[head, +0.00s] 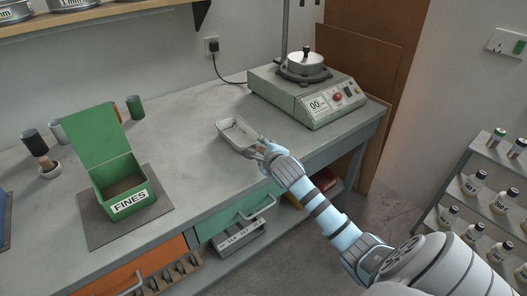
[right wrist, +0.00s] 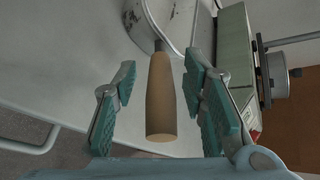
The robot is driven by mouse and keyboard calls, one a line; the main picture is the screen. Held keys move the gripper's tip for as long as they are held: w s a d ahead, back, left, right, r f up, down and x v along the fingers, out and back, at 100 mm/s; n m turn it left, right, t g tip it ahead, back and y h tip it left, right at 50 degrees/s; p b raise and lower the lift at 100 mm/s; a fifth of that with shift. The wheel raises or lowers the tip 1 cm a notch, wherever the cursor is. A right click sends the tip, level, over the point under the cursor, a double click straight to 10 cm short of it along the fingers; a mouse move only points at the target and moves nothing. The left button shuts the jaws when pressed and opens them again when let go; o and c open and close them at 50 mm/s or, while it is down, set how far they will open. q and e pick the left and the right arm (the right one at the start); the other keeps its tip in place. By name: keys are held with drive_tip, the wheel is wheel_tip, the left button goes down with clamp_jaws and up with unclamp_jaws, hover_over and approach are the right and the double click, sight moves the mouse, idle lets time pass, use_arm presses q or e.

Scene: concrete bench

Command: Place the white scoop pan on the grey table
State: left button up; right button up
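The white scoop pan (head: 239,132) is on the grey table (head: 190,178), near its front edge and left of the shaker machine. Its wooden handle (right wrist: 161,95) points toward my right gripper (head: 261,150). In the right wrist view my right gripper (right wrist: 160,95) is open, with its two green-padded fingers apart on either side of the handle. A gap shows between the handle and each finger. Part of the pan (right wrist: 143,28) shows beyond the handle. In the head view my gripper hides most of the handle. My left gripper is not in view.
A green FINES box (head: 124,190) with its lid up stands on a dark mat (head: 101,232) at the left. A shaker machine (head: 318,107) stands at the back right. Cups and a brush are at the back left. The table's middle is clear.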

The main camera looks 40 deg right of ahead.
drive_tip(key=shift+r, duration=0.1)
drive_tip(key=shift+s+r, duration=0.15)
drive_tip(key=shift+s, duration=0.05)
drive_tip(key=p+v, duration=0.4)
drive_tip(key=v, duration=0.7)
drive_tip(key=s+f+n+g+y, duration=0.1)
drive_tip(key=s+f+n+g, duration=0.4)
drive_tip(key=f, duration=1)
drive_tip(key=s+f+n+g+y, duration=0.1)
drive_tip(key=s+f+n, duration=0.7)
drive_tip(key=f, duration=0.8)
drive_tip(key=s+a+f+n+g, duration=0.1)
drive_tip(key=s+a+f+n, duration=0.2)
drive_tip(key=s, duration=0.6)
drive_tip(key=s+a+f+n+g+y, duration=0.1)
drive_tip(key=s+a+f+n, duration=0.3)
drive_tip(key=s, duration=0.5)
drive_tip(key=s+a+f+n+g+y+p, duration=0.1)
drive_tip(key=s+a+f+n+g, duration=0.1)
drive_tip(key=s+a+f+n, duration=0.2)
drive_tip(key=shift+s+a+f+n+g, duration=0.2)
drive_tip(key=shift+s+f+n+g, duration=0.1)
drive_tip(key=shift+s+f+n, duration=1.95)
